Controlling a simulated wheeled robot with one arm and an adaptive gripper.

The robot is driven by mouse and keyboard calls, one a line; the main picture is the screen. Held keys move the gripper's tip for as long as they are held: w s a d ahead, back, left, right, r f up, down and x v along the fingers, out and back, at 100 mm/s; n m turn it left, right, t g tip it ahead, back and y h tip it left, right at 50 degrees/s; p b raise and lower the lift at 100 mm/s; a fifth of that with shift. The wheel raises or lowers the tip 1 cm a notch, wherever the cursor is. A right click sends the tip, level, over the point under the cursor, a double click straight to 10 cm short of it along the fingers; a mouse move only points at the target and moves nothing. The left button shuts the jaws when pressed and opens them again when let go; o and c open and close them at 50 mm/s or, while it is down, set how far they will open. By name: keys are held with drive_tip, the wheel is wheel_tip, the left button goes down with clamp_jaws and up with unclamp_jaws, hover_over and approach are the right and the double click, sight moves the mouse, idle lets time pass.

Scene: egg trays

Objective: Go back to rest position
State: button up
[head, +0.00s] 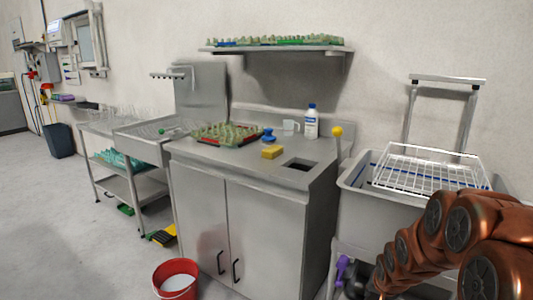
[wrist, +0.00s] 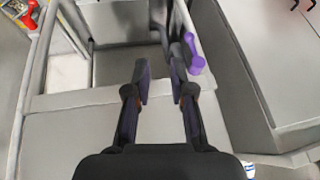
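My gripper (wrist: 160,78) shows in the wrist view with its two dark fingers apart and nothing between them. It hangs over a grey metal frame and lower shelf (wrist: 112,68). In the head view my arm comes in from the lower right, in front of the sink cart (head: 350,203), and the fingertips are not clear there. An egg tray (head: 228,135) with a red edge lies on the counter, apart from my gripper. More egg trays (head: 280,40) are on the wall shelf.
A purple object (wrist: 193,54) is close to the right finger. A white wire rack (head: 432,168) sits on the sink cart. The steel counter (head: 245,160) holds a yellow sponge (head: 271,152) and a white bottle (head: 311,122). A red bucket (head: 177,280) stands on the floor; open floor is at left.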

drive_tip(key=s+a+r+n+g+p, duration=0.2)
drive_tip(key=s+a+r+p, duration=0.2)
drive_tip(key=s+r, duration=0.5)
drive_tip(key=s+a+r+n+g+p, duration=0.2)
drive_tip(key=s+r, duration=0.7)
drive_tip(key=s, duration=0.6)
drive_tip(key=s+a+r+n+g+y+p, duration=0.1)
drive_tip(key=s+a+r+g+p, duration=0.2)
drive_tip(key=s, duration=0.9)
drive_tip(key=a+r+p, duration=0.3)
drive_tip(key=r+p, duration=0.2)
drive_tip(key=r, duration=0.1)
drive_tip(key=shift+s+n, duration=0.25)
drive_tip(key=shift+n, duration=0.15)
